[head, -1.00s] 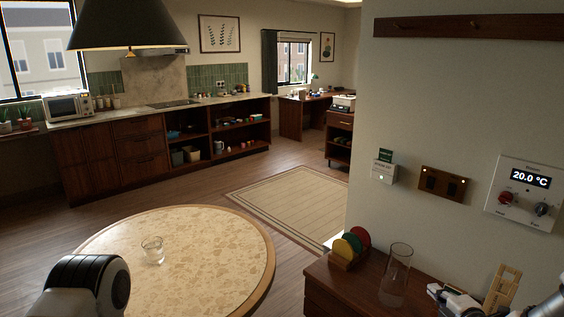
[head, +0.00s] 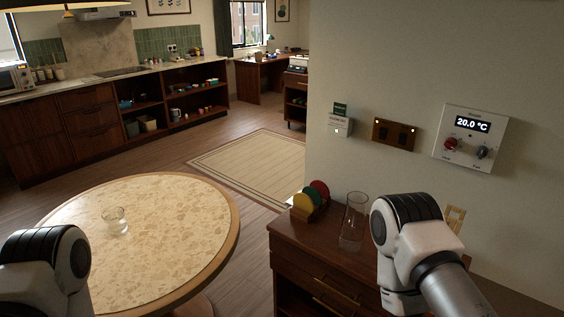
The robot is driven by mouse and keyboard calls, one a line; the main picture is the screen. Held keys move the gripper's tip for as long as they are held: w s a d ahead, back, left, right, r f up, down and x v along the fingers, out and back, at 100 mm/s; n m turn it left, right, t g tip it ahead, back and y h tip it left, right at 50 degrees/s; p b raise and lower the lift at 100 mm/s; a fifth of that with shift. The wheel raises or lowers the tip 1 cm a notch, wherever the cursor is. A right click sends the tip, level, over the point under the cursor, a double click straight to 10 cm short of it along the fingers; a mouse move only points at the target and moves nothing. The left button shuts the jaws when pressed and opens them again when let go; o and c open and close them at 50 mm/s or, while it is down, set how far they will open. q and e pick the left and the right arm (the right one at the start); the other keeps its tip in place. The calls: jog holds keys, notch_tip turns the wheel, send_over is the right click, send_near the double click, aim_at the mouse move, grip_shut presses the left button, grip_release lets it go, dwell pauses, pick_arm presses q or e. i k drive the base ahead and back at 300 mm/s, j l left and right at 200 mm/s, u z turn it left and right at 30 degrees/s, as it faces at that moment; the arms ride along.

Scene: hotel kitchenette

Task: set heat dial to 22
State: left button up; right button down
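The thermostat panel (head: 469,138) is a white square plate on the right wall. Its display (head: 471,124) reads 20.0 °C. The red heat dial (head: 450,145) is at its lower left and a dark dial (head: 482,152) is at its lower right. My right arm rises in front of the wooden cabinet, below and left of the panel and apart from it. My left arm shows at the lower left, beside the round table. I do not see the fingers of either gripper.
A wooden cabinet (head: 290,246) against the wall bears a tall clear glass (head: 353,222) and a rack of coloured discs (head: 311,201). A switch plate (head: 394,134) and a small white box (head: 340,126) are on the wall. A round table (head: 165,215) bears a glass tumbler (head: 115,221).

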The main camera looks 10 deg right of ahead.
aim_at(450, 143)
jog(key=z, duration=1.35)
